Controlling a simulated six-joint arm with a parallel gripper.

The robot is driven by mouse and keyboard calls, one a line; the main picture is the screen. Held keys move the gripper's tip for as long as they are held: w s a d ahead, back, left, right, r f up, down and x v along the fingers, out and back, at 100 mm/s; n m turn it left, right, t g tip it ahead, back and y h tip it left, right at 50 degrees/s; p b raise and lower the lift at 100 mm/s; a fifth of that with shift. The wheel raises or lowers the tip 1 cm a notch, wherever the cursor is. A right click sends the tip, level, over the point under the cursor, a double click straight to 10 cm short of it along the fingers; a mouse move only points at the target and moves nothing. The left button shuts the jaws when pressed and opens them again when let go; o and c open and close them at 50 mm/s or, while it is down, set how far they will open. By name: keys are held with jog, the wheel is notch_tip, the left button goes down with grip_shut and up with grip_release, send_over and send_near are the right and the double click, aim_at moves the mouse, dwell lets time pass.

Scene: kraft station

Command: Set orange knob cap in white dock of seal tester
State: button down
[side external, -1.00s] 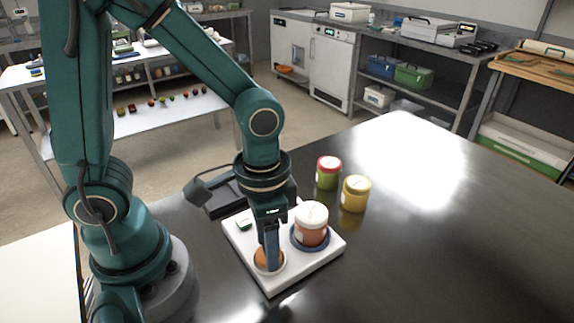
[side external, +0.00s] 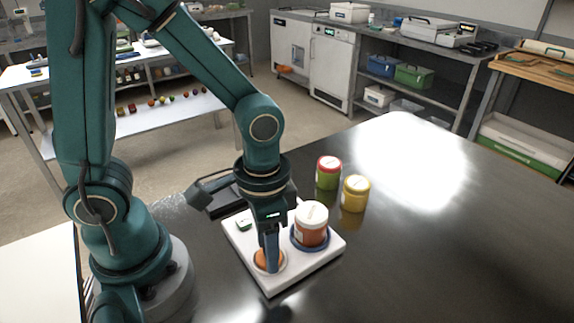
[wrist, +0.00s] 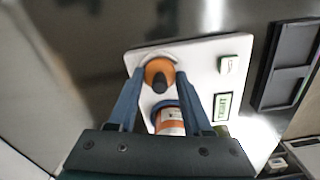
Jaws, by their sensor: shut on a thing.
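The seal tester is a white slab (side external: 301,279) on the dark table, and its white body (wrist: 203,65) fills the middle of the wrist view. Its white dock (wrist: 158,56) is a round ring near one corner. The orange knob cap (side external: 267,263) is at that dock. In the wrist view the cap (wrist: 152,71) is an orange disc with a dark knob, inside or just over the ring; I cannot tell if it is fully seated. My gripper (wrist: 159,77) is shut on the cap, a finger on each side, pointing down.
An orange jar with a white lid (side external: 311,222) stands in a blue ring on the tester, close beside my gripper. A green jar with a red lid (side external: 328,175) and a yellow jar (side external: 355,195) stand behind. The table's right side is clear.

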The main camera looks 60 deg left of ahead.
jog(key=shift+c, duration=1.2)
grip_release()
jog(key=shift+r, duration=3.95)
